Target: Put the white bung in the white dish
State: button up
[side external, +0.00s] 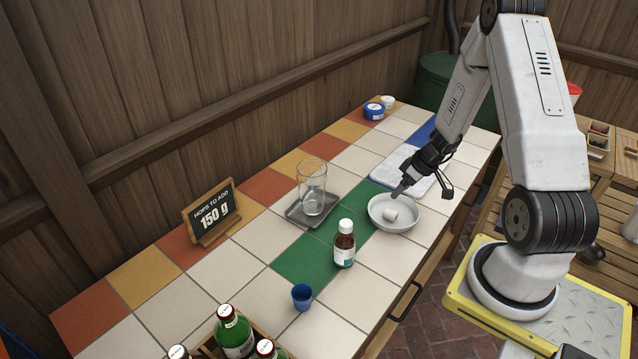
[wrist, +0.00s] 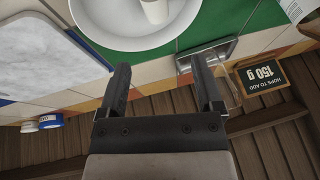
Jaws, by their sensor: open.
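The white bung (side external: 390,215) lies in the white dish (side external: 408,226), on the tiled counter. In the wrist view the bung (wrist: 155,10) shows at the top edge, partly cut off, inside the dish (wrist: 90,33).
A brown bottle (side external: 344,246) stands close left of the dish. A glass (side external: 312,188) stands on a metal tray (side external: 298,213).

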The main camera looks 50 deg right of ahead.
jog(key=s+a+r+g+h, duration=0.1)
jog(key=a+r, duration=0.6)
jog(key=a, duration=0.6)
jog(key=s+a+r+g+h, duration=0.1)
jog(key=a+r, duration=0.7)
jog(key=a, duration=0.6)
jog(key=shift+s+r, duration=0.2)
jog(key=shift+r, duration=0.05)
